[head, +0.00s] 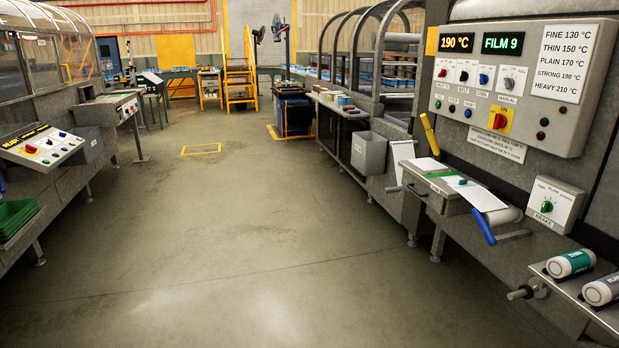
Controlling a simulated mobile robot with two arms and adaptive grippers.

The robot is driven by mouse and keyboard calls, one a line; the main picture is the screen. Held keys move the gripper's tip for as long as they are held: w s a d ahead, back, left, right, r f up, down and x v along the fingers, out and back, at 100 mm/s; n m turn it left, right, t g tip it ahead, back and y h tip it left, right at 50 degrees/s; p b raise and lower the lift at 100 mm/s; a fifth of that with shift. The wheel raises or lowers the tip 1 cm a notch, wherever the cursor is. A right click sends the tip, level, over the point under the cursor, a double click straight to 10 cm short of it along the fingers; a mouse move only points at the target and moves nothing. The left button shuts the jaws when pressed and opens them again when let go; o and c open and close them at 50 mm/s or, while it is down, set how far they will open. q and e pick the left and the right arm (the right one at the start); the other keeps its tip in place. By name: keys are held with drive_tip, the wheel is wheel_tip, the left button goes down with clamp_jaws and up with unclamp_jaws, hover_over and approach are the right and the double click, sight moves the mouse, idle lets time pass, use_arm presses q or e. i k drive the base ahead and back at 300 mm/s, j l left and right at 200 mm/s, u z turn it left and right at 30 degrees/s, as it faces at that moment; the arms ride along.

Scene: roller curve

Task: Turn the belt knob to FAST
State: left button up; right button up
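A grey control panel (570,133) is on the right machine. It has a row of small switches or knobs on white plates: a red one (442,73), a dark one (463,76), a blue one (484,79) and a grey one (508,84). A label under the dark one seems to read BELT, but the print is too small to be sure. No FAST mark can be read, and the knob settings cannot be told. Neither of my grippers is in view.
A left console (48,152) has coloured knobs. Below the right panel are a film table (440,185) with a blue handle (483,226), a box with a green knob (547,207), and rolls on a shelf (571,263). The middle floor (230,240) is clear.

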sight(463, 75)
drive_tip(key=i, duration=5.25)
drive_tip(key=i+z, duration=0.1)
drive_tip(key=i, duration=0.75)
drive_tip(key=i+j+z, duration=0.1)
drive_tip(key=i, duration=0.75)
drive_tip(key=i+j+z, duration=0.15)
drive_tip(key=z, duration=0.2)
drive_tip(key=i+z, duration=0.1)
drive_tip(key=z, duration=2.05)
